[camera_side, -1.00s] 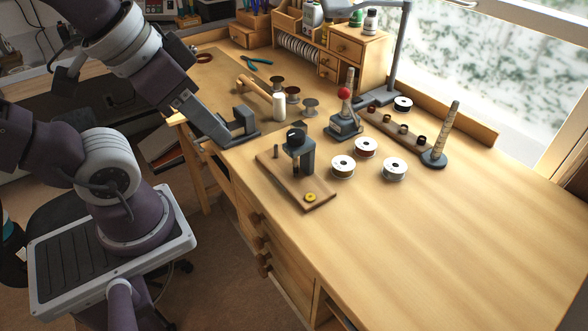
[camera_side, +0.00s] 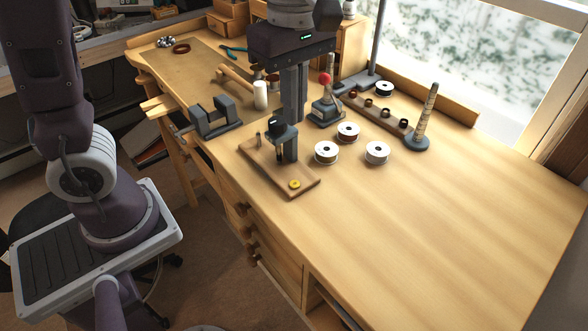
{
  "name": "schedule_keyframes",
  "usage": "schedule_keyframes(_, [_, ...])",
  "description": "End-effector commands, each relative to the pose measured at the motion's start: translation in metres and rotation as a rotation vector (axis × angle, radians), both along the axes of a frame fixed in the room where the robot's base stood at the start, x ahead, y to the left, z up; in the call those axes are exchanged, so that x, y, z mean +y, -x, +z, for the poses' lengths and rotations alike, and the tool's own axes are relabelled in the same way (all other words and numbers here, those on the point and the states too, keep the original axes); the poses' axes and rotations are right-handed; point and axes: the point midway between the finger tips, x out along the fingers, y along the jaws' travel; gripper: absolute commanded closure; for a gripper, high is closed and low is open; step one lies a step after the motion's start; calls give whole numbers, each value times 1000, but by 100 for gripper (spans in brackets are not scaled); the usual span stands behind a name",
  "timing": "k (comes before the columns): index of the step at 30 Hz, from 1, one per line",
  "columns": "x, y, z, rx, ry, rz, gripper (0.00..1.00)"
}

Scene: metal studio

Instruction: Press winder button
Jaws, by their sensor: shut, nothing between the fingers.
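The winder (camera_side: 290,148) is a small dark grey stand with an overhanging head, fixed to a flat wooden board (camera_side: 262,166). A round yellow button (camera_side: 294,184) lies on the board's near end. My gripper (camera_side: 293,118) points straight down with its fingers together and holds nothing. In this view its fingertips overlap the top of the winder, well up the picture from the button. I cannot tell whether the tips are behind the winder or above it. The top of the button is uncovered.
White-rimmed spools (camera_side: 326,152) stand right of the winder. A grey vise (camera_side: 214,117) is at the bench's left edge. The bench (camera_side: 440,220) is clear at the front right.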

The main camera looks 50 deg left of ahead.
Motion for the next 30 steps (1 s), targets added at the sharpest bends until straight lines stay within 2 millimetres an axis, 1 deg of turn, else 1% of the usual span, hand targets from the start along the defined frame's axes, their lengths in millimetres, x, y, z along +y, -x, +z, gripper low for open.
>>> schedule_keyframes(2, [0,0,-1,0,0,0,100])
schedule_keyframes(5, [0,0,-11,3,0,-1,100])
schedule_keyframes(8, [0,1,-30,4,-1,-1,100])
schedule_keyframes(15, [0,1,-83,6,-1,-2,100])
schedule_keyframes(21, [0,1,-121,4,0,-1,100])
schedule_keyframes(25, [0,1,-135,2,0,-3,100])
schedule_keyframes(30, [-1,0,-140,-1,1,-3,100])
